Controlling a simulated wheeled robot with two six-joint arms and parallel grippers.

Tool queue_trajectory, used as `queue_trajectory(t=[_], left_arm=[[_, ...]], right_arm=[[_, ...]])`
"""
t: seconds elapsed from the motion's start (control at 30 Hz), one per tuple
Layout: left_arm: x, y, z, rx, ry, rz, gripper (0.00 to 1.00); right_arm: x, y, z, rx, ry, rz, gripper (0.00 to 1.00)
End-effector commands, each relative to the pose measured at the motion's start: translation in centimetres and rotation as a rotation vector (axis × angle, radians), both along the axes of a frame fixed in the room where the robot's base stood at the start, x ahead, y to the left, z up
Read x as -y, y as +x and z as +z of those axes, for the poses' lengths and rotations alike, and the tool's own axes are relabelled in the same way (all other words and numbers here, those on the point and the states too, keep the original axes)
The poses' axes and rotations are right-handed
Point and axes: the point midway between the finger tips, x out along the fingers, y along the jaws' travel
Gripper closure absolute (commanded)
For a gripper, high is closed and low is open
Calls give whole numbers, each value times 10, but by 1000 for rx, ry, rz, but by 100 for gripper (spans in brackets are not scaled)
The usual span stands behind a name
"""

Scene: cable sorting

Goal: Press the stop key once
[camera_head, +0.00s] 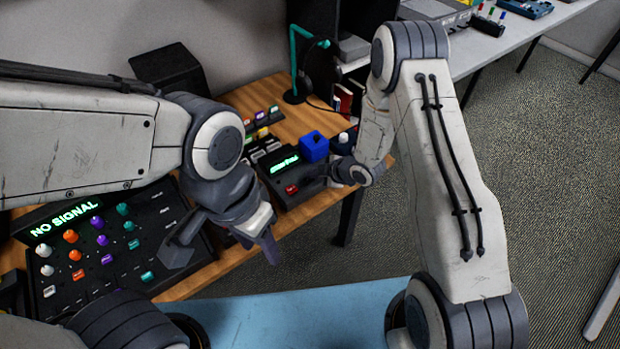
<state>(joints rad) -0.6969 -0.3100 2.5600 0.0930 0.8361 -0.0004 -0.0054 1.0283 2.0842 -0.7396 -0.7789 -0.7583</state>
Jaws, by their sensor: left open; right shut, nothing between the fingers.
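A small black device (300,203) with a green-lit display (284,164) sits near the front edge of the wooden desk. A red key (291,188) shows on its front; its label is too small to read, so I cannot confirm it is the stop key. My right gripper (315,177) is shut and empty, with its dark fingers low over the device, just right of the red key. I cannot tell whether they touch it. My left gripper (222,252) is open and empty, pointing down over the desk edge beside the large console.
A large black console (120,262) with coloured knobs and a "NO SIGNAL" display fills the desk's left. A blue block (314,146) stands behind the small device. A teal stand (294,95) and a black box (170,70) are farther back. A blue surface (300,315) is in front.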

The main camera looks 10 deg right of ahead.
Motion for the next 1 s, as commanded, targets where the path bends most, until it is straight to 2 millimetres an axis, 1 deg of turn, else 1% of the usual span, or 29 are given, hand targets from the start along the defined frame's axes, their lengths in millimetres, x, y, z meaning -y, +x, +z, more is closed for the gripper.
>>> queue_trajectory(t=[0.27, 0.6, 0.9, 1.0], left_arm=[[0, 0, 1, 0, 0, 0, 50], [0, 0, 12, 0, 0, 0, 50], [0, 0, 11, 0, 0, 0, 50], [0, 0, 14, 0, 0, 0, 50]], right_arm=[[0, 0, 1, -1, -1, 0, 100], [0, -1, 16, -2, 0, -1, 100], [0, 0, 16, -1, -1, 0, 100], [0, 0, 19, -1, 0, 1, 100]])
